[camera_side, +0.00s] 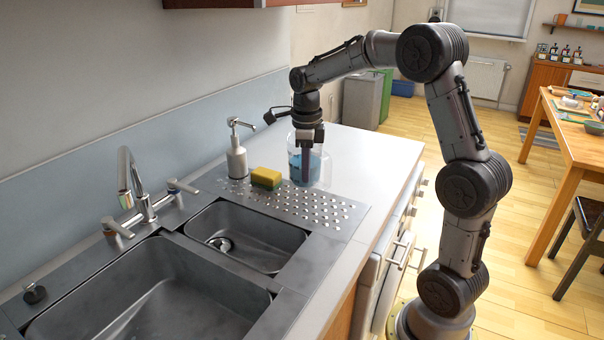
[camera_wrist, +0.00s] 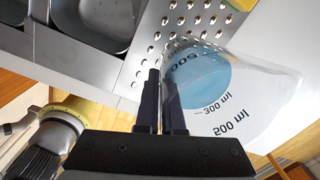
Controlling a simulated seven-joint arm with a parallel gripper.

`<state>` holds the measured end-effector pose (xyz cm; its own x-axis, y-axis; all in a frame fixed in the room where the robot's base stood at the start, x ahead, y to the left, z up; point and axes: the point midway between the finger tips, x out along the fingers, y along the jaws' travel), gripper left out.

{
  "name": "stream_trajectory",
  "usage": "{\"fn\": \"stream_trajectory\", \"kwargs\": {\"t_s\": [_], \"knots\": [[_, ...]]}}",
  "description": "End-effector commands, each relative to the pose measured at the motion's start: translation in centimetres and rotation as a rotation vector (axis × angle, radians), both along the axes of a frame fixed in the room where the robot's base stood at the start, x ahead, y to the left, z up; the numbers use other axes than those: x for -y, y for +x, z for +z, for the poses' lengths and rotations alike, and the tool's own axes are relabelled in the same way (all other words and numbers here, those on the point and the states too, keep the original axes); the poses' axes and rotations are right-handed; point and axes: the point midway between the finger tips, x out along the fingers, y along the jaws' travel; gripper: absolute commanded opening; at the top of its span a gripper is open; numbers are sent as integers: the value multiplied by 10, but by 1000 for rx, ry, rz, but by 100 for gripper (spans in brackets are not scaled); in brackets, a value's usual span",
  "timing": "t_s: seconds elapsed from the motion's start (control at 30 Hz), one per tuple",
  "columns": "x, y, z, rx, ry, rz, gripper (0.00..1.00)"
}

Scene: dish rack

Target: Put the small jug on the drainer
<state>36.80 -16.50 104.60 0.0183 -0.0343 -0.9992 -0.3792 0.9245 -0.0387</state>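The small jug (camera_side: 316,168) is clear, with blue low inside it, and is at the far end of the drainer in the side view. In the wrist view the jug (camera_wrist: 225,95) shows 300 ml and 500 ml marks and overlaps the edge of the perforated metal drainer (camera_side: 322,208). My gripper (camera_side: 306,180) points down at the jug. In the wrist view its fingers (camera_wrist: 160,80) are close together at the jug's wall, one seen through the clear side, and appear shut on it. I cannot tell whether the jug's base touches the surface.
A yellow and green sponge (camera_side: 266,178) and a soap dispenser (camera_side: 237,158) stand left of the jug. The small sink (camera_side: 245,235), large sink (camera_side: 150,300) and tap (camera_side: 130,180) are nearer. Most of the drainer right of the sponge is clear.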

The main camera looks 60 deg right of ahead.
Motion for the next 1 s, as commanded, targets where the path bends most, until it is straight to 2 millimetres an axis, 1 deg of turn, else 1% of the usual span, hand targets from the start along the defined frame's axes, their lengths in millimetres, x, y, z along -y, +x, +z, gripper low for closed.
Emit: {"fn": "stream_trajectory", "kwargs": {"t_s": [0.13, 0.23, 0.7, 0.83, 1.0], "knots": [[0, 0, 1, 4, -3, 2, 0], [0, 0, -2, 3, -2, 3, 0], [0, 0, -40, 3, -1, 3, 0], [0, 0, -46, 3, -2, 3, 0], [0, 1, -49, 4, -2, 3, 0]]}}
